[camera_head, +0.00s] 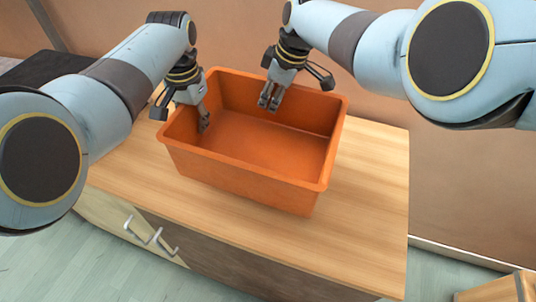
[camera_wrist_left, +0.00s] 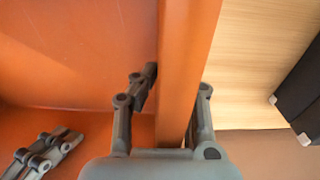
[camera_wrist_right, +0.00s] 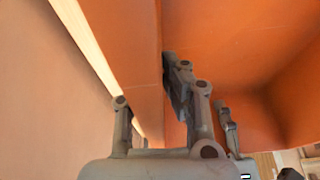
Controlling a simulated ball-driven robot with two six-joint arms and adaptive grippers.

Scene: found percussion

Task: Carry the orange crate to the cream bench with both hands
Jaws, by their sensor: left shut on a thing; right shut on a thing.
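The orange crate (camera_head: 245,179) is an open, empty box, upright on, or very close above, a wood-topped cabinet (camera_head: 375,180). My left gripper (camera_head: 182,116) is shut on its left wall, one finger inside and one outside. The left wrist view shows that wall (camera_wrist_left: 182,65) between the fingers. My right gripper (camera_head: 296,92) is shut on the far wall, one finger inside. The right wrist view shows that wall (camera_wrist_right: 145,50) between its fingers. The crate's underside is hidden. I cannot identify a cream bench in these views.
A black object (camera_head: 45,68) lies left of the crate, behind my left arm. The cabinet front has metal handles (camera_head: 152,236). Bare wood top lies to the right and front of the crate. A wooden piece (camera_head: 500,289) stands at the lower right. A brown wall rises behind.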

